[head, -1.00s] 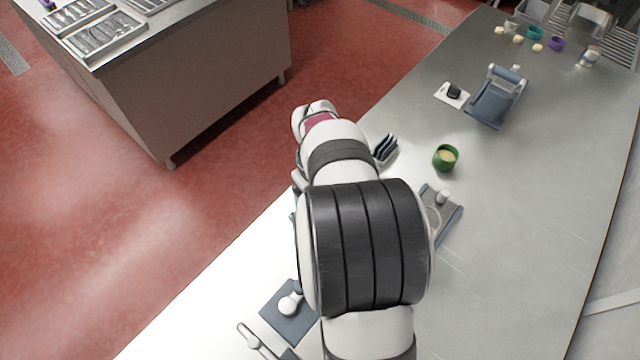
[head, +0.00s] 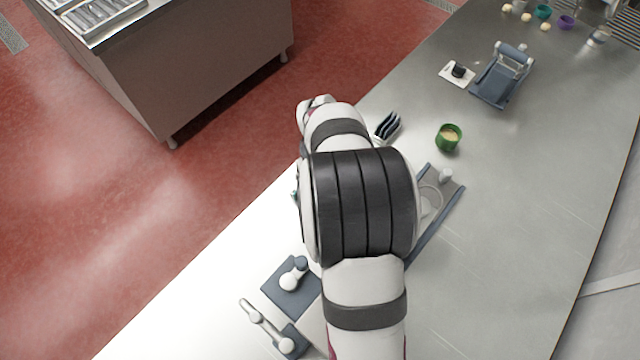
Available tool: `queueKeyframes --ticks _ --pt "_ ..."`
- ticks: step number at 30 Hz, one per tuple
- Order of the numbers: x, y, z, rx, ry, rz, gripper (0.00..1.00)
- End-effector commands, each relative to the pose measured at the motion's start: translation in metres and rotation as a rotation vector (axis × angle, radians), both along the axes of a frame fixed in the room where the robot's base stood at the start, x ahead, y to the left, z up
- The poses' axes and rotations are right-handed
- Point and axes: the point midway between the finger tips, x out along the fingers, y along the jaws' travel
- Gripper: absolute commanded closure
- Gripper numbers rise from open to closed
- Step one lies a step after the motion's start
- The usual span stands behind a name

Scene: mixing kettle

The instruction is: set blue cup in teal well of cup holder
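I cannot make out a blue cup or a cup holder with a teal well in the head view. A small sliver of teal (head: 295,197) shows at the left edge of my arm, but most of it is hidden and I cannot tell what it is. My arm fills the middle of the picture and covers part of the counter. My gripper does not show; it is hidden behind my arm.
A long steel counter (head: 530,160) carries a green bowl (head: 449,138) with pale contents, a blue-grey stand (head: 502,75), a dark slotted rack (head: 387,127), a blue-grey-edged tray (head: 437,215) and a blue-grey plate with a white knob (head: 291,286). The right side of the counter is clear.

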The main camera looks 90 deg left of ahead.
Motion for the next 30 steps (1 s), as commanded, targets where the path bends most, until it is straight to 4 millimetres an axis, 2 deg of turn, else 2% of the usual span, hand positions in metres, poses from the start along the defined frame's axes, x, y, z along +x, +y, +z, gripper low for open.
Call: queueKeyframes --ticks 30 --pt "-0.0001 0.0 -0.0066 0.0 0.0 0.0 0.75"
